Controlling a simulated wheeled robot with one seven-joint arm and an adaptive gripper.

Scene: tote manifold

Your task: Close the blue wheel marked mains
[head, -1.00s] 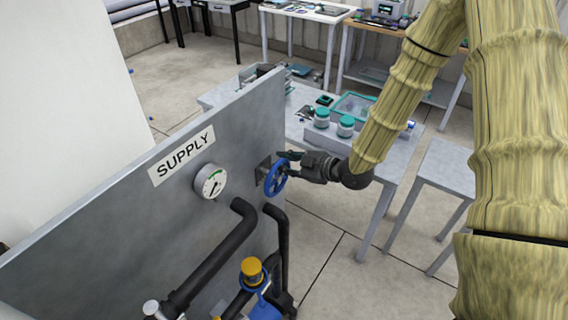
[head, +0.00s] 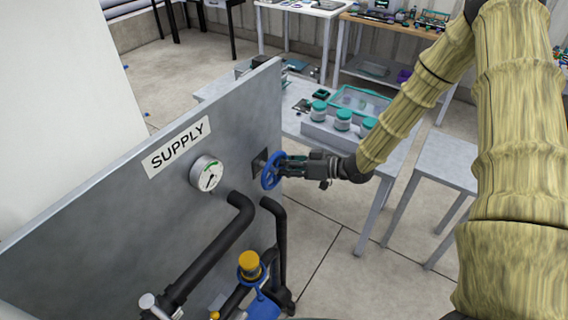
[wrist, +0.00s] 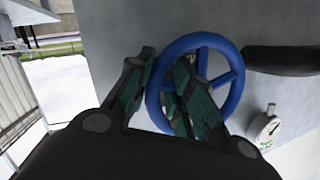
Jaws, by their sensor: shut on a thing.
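The blue wheel (head: 271,170) stands out from the grey panel (head: 120,220), to the right of the gauge. It also shows in the wrist view (wrist: 231,100), with spokes and an open rim. My gripper (head: 285,167) is at the wheel's right side in the head view. In the wrist view my gripper (wrist: 152,95) has one finger outside the rim and the other inside the ring, and it is shut on the rim between them. No mains mark is readable on or near the wheel.
The panel carries a SUPPLY label (head: 177,147) and a round gauge (head: 207,173). Black pipes (head: 215,250) and a yellow-capped blue fitting (head: 250,266) lie below the wheel. A grey table (head: 400,165) with teal-lidded jars (head: 343,120) stands behind my gripper.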

